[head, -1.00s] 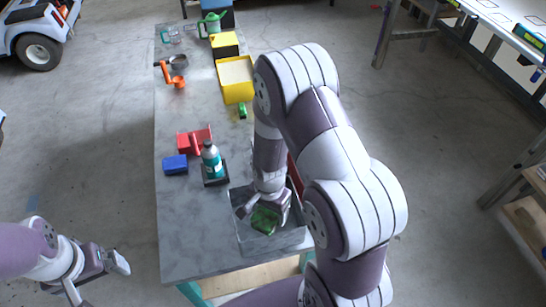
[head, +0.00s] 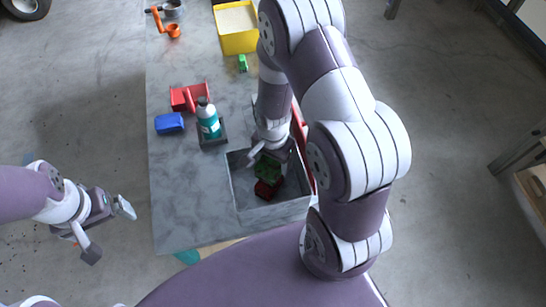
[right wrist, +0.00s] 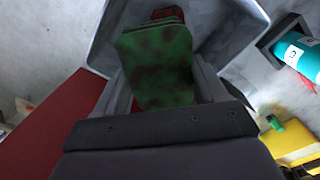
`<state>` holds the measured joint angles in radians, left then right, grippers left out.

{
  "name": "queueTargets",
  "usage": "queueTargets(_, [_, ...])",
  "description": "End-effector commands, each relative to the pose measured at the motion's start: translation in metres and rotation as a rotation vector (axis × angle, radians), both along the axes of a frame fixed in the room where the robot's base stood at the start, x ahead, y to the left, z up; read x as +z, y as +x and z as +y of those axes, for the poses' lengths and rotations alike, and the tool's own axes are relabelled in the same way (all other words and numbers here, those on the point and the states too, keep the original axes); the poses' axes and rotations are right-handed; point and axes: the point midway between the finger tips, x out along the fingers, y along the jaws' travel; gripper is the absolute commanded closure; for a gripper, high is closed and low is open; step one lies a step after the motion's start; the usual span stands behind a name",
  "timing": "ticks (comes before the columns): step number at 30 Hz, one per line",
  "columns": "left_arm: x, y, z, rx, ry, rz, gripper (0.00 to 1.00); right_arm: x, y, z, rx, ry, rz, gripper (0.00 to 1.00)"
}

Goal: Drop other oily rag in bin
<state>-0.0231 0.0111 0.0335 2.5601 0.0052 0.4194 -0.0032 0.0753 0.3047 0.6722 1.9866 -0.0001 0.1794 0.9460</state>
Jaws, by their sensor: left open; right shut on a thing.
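A green rag with dark stains (head: 268,170) is between the fingers of my right gripper (head: 270,158). It also shows in the right wrist view (right wrist: 158,65), with a finger on each side. My right gripper is shut on it at the opening of the grey bin (head: 272,217); I cannot tell how far below the rim it hangs. A dark red rag (head: 266,190) lies inside the bin under the green one, partly hidden by it. My left gripper (head: 108,230) is open and empty, off the table's left side.
On the table (head: 190,215), a teal bottle (head: 208,121) stands in a dark holder left of the bin. A blue block (head: 169,123) and a red item (head: 188,97) lie behind. A yellow bin (head: 238,42) stands further back. The front left tabletop is clear.

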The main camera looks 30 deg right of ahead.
Motion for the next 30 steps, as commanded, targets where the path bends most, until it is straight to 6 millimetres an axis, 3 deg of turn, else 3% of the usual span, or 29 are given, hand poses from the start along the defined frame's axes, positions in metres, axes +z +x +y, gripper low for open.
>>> queueTargets(7, [-0.001,0.000,0.000,0.000,0.000,-0.001,0.00,-0.002,0.000,0.000,0.000,0.001,-0.001,0.58])
queueTargets(8, [-0.001,0.000,0.000,0.000,0.000,-0.001,0.00,-0.002,0.000,0.000,0.000,0.001,-0.001,0.22])
queueTargets(10, [-0.001,0.000,0.000,0.000,0.000,-0.001,0.00,-0.002,0.000,0.000,0.000,0.001,-0.001,0.00])
queueTargets(20, [-0.003,0.000,0.000,0.000,0.000,-0.001,0.00,0.007,0.001,0.000,0.000,0.000,-0.001,0.00])
queueTargets(30, [-0.011,0.000,0.000,0.000,0.000,-0.001,0.00,0.078,0.002,0.000,0.000,-0.001,-0.006,0.00])
